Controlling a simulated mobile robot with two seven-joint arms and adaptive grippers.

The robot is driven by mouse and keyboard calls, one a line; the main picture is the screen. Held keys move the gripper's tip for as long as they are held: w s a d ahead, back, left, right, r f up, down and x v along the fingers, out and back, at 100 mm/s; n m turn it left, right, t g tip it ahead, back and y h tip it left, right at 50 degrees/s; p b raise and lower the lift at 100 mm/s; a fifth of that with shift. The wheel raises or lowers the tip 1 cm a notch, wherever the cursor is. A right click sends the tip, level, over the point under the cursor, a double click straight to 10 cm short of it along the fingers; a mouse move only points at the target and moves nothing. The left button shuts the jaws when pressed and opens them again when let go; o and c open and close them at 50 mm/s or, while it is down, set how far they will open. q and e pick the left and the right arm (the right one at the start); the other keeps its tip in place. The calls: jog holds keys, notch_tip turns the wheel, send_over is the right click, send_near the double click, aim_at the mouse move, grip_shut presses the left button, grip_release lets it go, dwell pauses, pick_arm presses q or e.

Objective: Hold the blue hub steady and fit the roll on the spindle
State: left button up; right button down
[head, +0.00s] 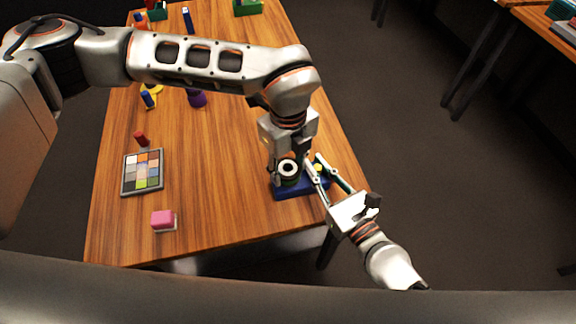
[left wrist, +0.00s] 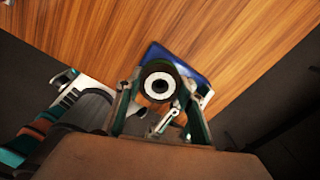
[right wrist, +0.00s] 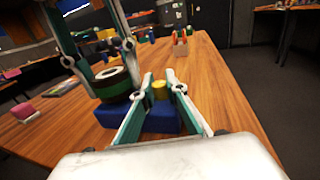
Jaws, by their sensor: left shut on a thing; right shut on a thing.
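The blue hub (head: 296,191) is a long block at the table's near right edge; it also shows in the right wrist view (right wrist: 150,119). A yellow post (right wrist: 160,91) stands on it. My right gripper (right wrist: 163,86) has a finger on each side of this post and is shut on it. The roll (right wrist: 112,84) is dark with a white top and a green lower band. My left gripper (left wrist: 159,88) is shut on the roll from above, over the hub's other end. The roll looks upright. The spindle is hidden, and I cannot tell whether the roll is around it.
A pink block (head: 163,219) and a tray of coloured squares (head: 143,172) lie to the left. A red peg (head: 141,138) and a purple piece (head: 197,98) stand farther back. The wooden table (head: 221,190) is bare between the pink block and the hub.

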pick_arm(q)
jog(key=shift+f, duration=0.65)
jog(key=o, duration=0.8)
jog(key=shift+r, duration=0.1)
jog(key=shift+r, duration=5.45)
jog(key=shift+r, duration=5.5)
pick_arm(e)
jog(key=c, duration=1.9)
grip_release()
